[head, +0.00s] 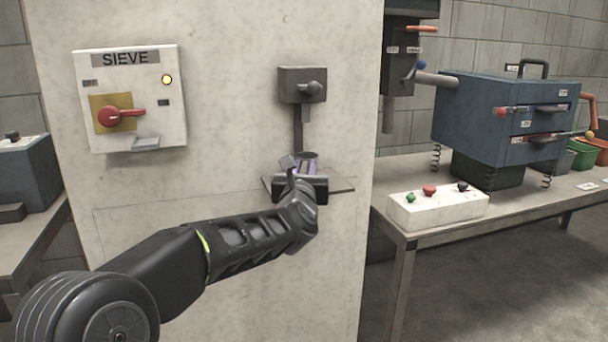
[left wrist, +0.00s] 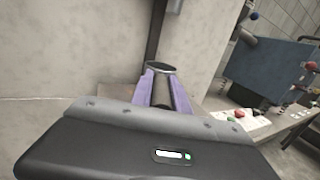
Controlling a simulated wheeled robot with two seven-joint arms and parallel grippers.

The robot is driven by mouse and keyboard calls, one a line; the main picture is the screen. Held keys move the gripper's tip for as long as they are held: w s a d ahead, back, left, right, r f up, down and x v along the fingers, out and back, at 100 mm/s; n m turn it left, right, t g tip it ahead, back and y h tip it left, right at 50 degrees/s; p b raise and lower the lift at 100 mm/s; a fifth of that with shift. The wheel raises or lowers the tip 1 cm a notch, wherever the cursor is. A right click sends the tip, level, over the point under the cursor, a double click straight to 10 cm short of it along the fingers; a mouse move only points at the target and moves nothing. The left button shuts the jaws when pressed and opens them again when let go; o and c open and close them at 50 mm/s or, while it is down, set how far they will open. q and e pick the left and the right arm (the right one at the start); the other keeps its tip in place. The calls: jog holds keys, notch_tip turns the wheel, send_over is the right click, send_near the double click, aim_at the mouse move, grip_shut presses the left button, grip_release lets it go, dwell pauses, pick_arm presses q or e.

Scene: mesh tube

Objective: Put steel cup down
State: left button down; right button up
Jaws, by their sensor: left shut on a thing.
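The steel cup (left wrist: 161,68) shows its round rim between the purple-padded fingers of my left gripper (left wrist: 162,90) in the left wrist view. In the head view the cup (head: 308,155) is mostly hidden behind my left gripper (head: 303,168), with only its top edge showing. My left gripper is shut on the cup. It is at the small shelf (head: 341,184) on the pale wall, under a grey tap-like fitting (head: 303,86). I cannot tell whether the cup's base touches the shelf. My right gripper is not in view.
A SIEVE panel (head: 130,98) with a red lever is on the wall at the left. At the right a table (head: 408,229) bears a white button box (head: 437,205) and a blue machine (head: 505,110) on springs. Open floor lies in front of that table.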

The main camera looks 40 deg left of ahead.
pick_arm(q)
jog(key=shift+a, duration=0.15)
jog(key=shift+f, duration=0.2)
jog(key=c, duration=1.3)
grip_release()
jog(key=shift+r, duration=0.25)
jog(key=v, duration=1.2)
